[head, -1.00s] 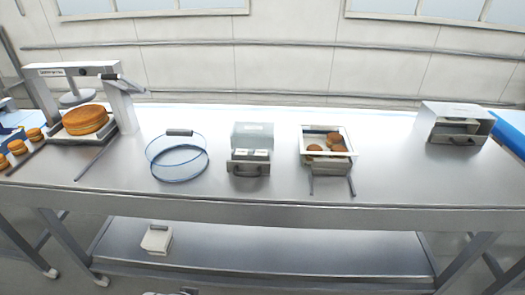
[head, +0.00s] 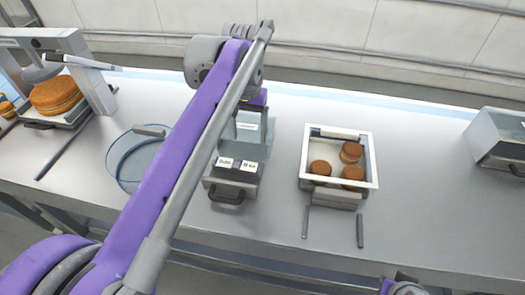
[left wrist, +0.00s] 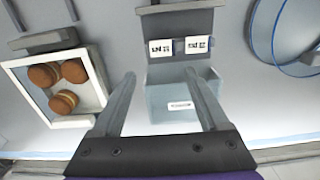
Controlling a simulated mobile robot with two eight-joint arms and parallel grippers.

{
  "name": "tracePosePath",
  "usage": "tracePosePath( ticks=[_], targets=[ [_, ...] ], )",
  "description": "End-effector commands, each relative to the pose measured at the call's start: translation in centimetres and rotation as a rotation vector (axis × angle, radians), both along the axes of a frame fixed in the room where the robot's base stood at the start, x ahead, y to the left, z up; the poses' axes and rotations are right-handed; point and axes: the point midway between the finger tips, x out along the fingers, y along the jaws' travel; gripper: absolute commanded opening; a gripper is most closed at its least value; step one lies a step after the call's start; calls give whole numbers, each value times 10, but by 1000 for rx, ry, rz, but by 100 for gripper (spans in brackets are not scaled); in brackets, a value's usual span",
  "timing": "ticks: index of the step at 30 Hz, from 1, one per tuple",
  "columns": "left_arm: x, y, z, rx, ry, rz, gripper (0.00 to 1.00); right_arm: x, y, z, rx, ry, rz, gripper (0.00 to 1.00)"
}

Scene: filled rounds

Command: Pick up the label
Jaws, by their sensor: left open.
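Two small white labels with black print lie side by side in the pulled-out drawer of a small clear-topped box (head: 250,128). The left one (head: 225,162) and the right one (head: 248,166) show in the head view. In the left wrist view they also show, one label (left wrist: 161,47) beside the other (left wrist: 197,44). My left gripper (left wrist: 160,74) is open and empty, its two fingers spread over the box with the labels beyond the tips. In the head view my left arm crosses in front of the box and hides the fingertips.
A white-framed tray (head: 376,160) with several filled rounds stands right of the box. A blue-rimmed round sieve-like ring (head: 127,172) stands left, partly behind my arm. A press with a large round (head: 56,95) is far left. Another box (head: 498,140) stands at the right edge.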

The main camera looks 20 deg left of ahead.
Motion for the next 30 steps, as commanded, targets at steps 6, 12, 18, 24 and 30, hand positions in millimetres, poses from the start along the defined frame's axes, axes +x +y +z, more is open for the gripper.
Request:
tracePosePath(
  ticks=[6, 12, 18, 24, 30],
  targets=[
    [-1, 0, -36, 0, 2, 0, 78, -3, 0, -6, 0, 5, 0, 0],
    [0, 0, -54, 0, 1, 0, 78, -3, 0, -6, 0, 5, 0, 0],
    [4, 4, -77, 0, 0, 0, 78, -2, 0, -4, 0, 4, 0, 0],
    [5, 5, -103, 0, 0, 0, 78, -2, 0, -5, 0, 4, 0, 0],
    [5, 4, -106, 0, 0, 0, 78, -2, 0, -5, 0, 4, 0, 0]
  ],
)
